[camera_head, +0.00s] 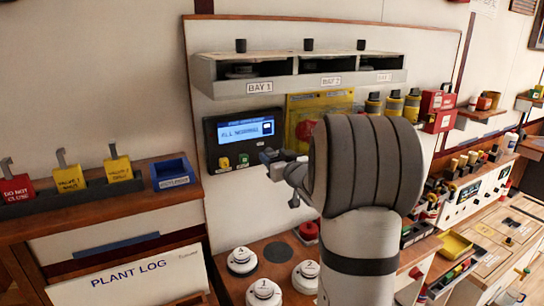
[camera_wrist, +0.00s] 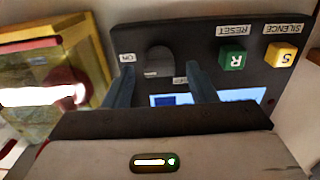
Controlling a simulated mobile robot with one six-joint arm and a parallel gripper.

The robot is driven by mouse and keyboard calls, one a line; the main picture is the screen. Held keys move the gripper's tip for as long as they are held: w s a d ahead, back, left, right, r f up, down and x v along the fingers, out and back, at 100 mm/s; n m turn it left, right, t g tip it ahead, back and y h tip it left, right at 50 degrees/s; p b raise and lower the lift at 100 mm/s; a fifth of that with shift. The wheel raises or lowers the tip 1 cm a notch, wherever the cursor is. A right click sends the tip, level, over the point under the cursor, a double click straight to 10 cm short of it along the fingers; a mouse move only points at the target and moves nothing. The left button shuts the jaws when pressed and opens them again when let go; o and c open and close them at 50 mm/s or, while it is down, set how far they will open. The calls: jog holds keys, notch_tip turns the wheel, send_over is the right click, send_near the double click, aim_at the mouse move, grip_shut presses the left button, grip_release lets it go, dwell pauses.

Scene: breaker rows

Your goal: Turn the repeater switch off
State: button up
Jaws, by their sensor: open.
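The dark repeater panel (camera_head: 208,135) hangs on the wall below the bay shelf, its blue screen reading "ALL NORMAL". In the wrist view the panel (camera_wrist: 215,78) appears upside down. A dark rounded switch (camera_wrist: 158,62) sits on it, between a label reading "ON" and another partly hidden label. The switch's exact setting is hard to tell. My gripper (camera_wrist: 160,72) is open, with one finger on each side of the switch; contact is not clear. In the head view my gripper (camera_head: 268,160) is at the panel's lower right, and my wrist hides the switch.
White numbered canisters (camera_head: 264,292) stand below, and a bay shelf (camera_head: 232,91) overhangs above.

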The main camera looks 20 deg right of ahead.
jog(key=shift+c, duration=0.3)
jog(key=c, duration=0.9)
jog(key=shift+o, duration=0.3)
jog(key=shift+a+f, duration=0.1)
jog(key=shift+a, duration=0.15)
jog(key=shift+d, duration=0.25)
jog(key=shift+c, duration=0.3)
jog(key=n+b, duration=0.1)
jog(key=b, duration=0.1)
jog(key=n+b, duration=0.2)
jog(key=b, duration=0.1)
jog(key=shift+f, duration=0.3)
jog(key=n+b, duration=0.5)
jog(key=b, duration=0.1)
jog(key=shift+a+n, duration=0.15)
jog(key=shift+n, duration=0.15)
jog(key=n+b, duration=0.5)
jog(key=shift+n+b, duration=1.3)
jog(key=shift+n, duration=0.8)
jog(key=shift+r, duration=0.1)
